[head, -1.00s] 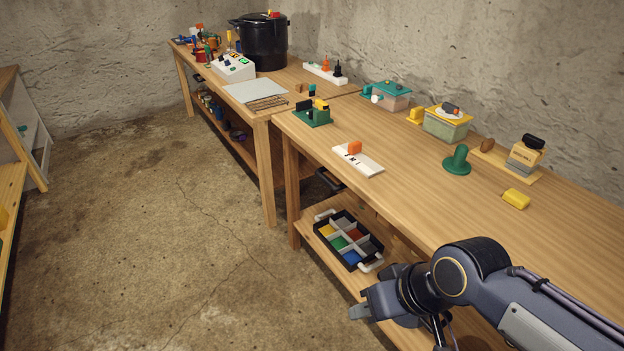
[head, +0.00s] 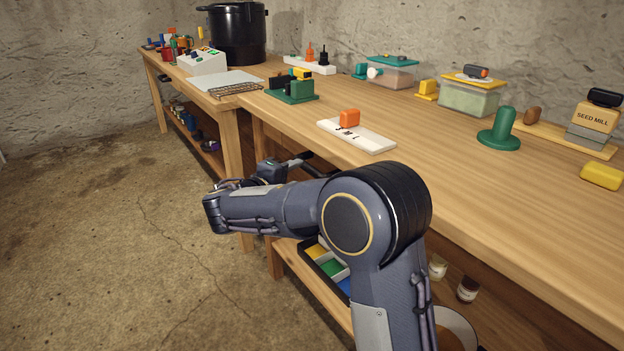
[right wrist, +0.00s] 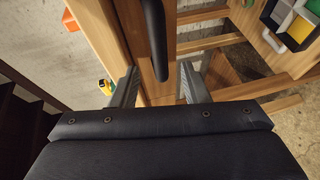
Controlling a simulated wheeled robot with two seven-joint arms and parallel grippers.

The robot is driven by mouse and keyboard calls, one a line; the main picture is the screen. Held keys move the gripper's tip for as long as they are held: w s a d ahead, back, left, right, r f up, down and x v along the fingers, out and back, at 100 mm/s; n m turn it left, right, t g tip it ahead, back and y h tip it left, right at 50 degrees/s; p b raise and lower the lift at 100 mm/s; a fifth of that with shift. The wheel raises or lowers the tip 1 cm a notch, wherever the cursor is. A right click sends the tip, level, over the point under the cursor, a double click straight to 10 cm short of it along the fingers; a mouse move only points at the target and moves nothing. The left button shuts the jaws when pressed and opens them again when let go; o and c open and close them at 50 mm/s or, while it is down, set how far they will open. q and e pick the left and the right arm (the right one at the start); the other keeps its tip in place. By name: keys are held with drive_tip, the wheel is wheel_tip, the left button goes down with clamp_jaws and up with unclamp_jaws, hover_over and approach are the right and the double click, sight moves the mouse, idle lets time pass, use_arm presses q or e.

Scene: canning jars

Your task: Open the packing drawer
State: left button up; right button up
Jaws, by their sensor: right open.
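The packing drawer's dark bar handle (right wrist: 155,40) shows in the right wrist view, in front of pale wood. In the head view a dark piece of it (head: 318,163) shows under the bench's front edge. My right gripper (right wrist: 159,78) is open, and the near end of the bar appears between its two fingers. I cannot tell the depth or whether they touch. In the head view the right gripper (head: 283,168) is at the bench front, partly hidden by my own arm. The drawer front is mostly hidden there. My left gripper is not in view.
The workbench (head: 470,190) holds a white board with an orange block (head: 349,118), a green knob stand (head: 500,130) and a seed mill (head: 594,120). A sorting tray (head: 318,252) and jars (head: 467,289) sit on the lower shelf. The floor at left is clear.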

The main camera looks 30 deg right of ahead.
sight(306, 170)
drive_tip(key=b+x, duration=0.1)
drive_tip(key=x, duration=0.6)
drive_tip(key=shift+s, duration=0.1)
clamp_jaws()
